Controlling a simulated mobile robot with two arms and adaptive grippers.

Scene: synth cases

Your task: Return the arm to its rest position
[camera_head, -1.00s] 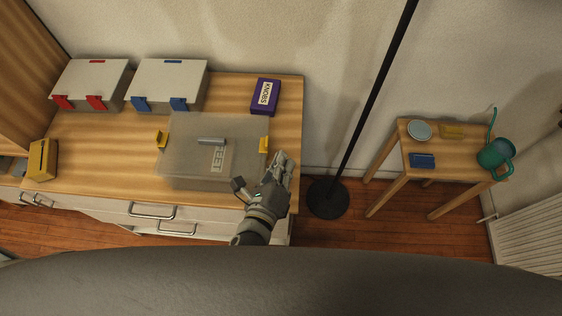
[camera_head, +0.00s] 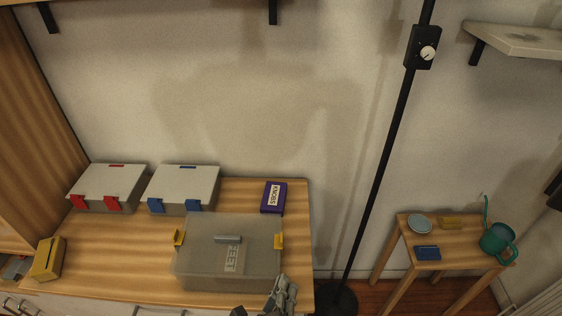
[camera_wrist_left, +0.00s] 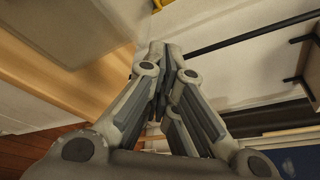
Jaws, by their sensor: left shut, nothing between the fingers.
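My left gripper (camera_head: 284,290) shows at the bottom of the head view, by the front right corner of the translucent grey case. In the left wrist view its fingers (camera_wrist_left: 158,60) are closed together with nothing between them. The case (camera_head: 205,265) stands on the wooden dresser top, its lid down, with yellow latches at both sides, a grey handle and a label that seems to read FEET. I cannot tell whether the gripper touches the case. My right gripper is not in view.
The dresser top (camera_head: 120,255) also bears a case with red latches (camera_head: 112,185), one with blue latches (camera_head: 187,185), a purple KNOBS box (camera_head: 274,197) and a yellow box (camera_head: 48,258). A black pole (camera_head: 376,180) stands right of it. A small table (camera_head: 455,263) holds a green watering can (camera_head: 497,241).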

